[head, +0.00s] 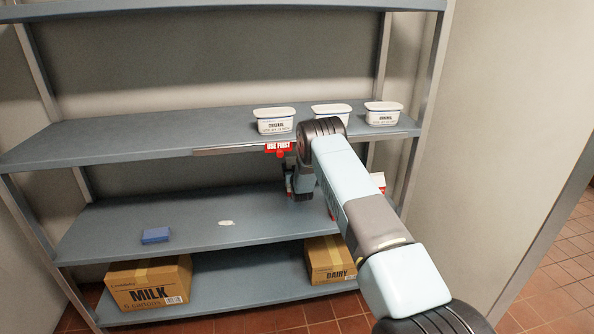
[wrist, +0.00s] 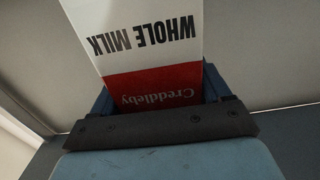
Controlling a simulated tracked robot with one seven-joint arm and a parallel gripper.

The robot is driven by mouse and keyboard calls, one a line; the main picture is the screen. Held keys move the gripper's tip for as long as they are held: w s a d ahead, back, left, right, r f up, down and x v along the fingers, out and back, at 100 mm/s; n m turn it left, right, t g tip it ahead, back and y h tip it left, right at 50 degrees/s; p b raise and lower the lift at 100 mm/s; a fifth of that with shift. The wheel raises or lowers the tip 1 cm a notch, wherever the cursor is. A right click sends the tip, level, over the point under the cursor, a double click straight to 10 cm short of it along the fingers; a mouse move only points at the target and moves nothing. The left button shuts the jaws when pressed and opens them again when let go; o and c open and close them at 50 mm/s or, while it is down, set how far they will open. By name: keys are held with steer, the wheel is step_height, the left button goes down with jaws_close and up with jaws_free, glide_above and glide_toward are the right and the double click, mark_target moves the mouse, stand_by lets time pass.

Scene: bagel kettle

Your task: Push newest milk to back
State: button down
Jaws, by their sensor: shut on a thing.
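A white and red milk carton (wrist: 135,45), printed "WHOLE MILK" and "Creddleby", fills the space between my gripper's jaws in the wrist view. The print appears upside down there. My gripper (head: 299,188) is shut on this carton, at the right half of the middle shelf (head: 180,208) in the head view. The held carton is mostly hidden there by my gripper and arm. Another white and red item (head: 378,182) shows just right of my arm on the middle shelf, partly hidden; I cannot tell whether it is a carton.
A red "USE FIRST" tag (head: 279,147) hangs at the upper shelf's edge above my gripper. White tubs (head: 275,121) stand on that shelf. A blue block (head: 156,236) and a pale patch (head: 226,223) lie on the middle shelf. Boxes marked MILK (head: 149,286) and DAIRY (head: 331,260) sit below.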

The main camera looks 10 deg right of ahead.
steer(key=w, duration=0.4)
steer(key=shift+w+r, duration=0.1)
steer(key=shift+w, duration=0.2)
stand_by(0.4)
stand_by(0.3)
